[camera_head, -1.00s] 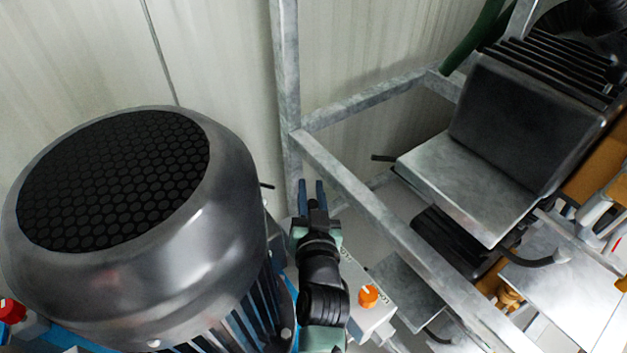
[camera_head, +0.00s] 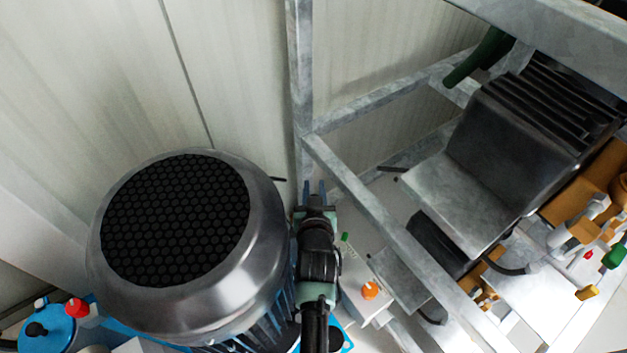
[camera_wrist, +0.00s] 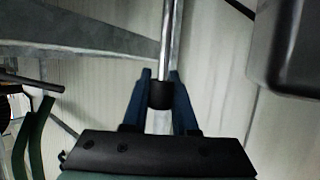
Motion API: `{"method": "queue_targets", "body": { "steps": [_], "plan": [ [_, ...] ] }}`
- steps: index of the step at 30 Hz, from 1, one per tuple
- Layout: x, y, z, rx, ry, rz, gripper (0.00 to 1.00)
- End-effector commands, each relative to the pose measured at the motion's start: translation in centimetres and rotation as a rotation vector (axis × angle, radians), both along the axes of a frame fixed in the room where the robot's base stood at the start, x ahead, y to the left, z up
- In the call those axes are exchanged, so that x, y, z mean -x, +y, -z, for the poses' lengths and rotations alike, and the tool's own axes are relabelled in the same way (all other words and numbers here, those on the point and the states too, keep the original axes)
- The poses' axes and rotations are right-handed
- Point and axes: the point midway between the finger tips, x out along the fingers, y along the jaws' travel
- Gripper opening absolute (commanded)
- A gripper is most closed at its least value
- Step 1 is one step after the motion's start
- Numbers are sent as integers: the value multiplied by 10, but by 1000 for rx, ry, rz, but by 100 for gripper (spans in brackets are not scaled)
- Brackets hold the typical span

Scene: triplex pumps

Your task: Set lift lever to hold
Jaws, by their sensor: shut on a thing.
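In the wrist view, a shiny metal rod with a black end, which looks like the lift lever (camera_wrist: 171,40), runs up from between my blue fingers. My gripper (camera_wrist: 160,85) is shut on it near the black end. In the head view my gripper (camera_head: 315,187) points up the picture, just right of the large motor and in front of the steel frame post. The lever cannot be made out there, and no hold marking is readable.
The motor (camera_head: 268,235) with a black mesh top stands close at left. A steel frame rail (camera_head: 375,205) slopes down to the right. A control box with an orange knob (camera_head: 370,290) is beside my arm. A grey pump housing (camera_head: 500,150) stands at right.

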Motion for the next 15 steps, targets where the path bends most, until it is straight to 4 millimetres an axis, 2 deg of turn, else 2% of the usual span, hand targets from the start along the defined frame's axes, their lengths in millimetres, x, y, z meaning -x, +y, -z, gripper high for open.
{"method": "queue_targets", "body": {
  "steps": [7, 8, 9, 12, 15],
  "plan": [
    [0, 0, 0, 0, -2, 0, 0],
    [0, 0, 0, 0, -2, 0, 32],
    [0, 0, 0, 0, -2, 0, 39],
    [0, 0, 0, 0, -2, 0, 57],
    [0, 0, 0, 0, -2, 0, 57]
  ]
}}
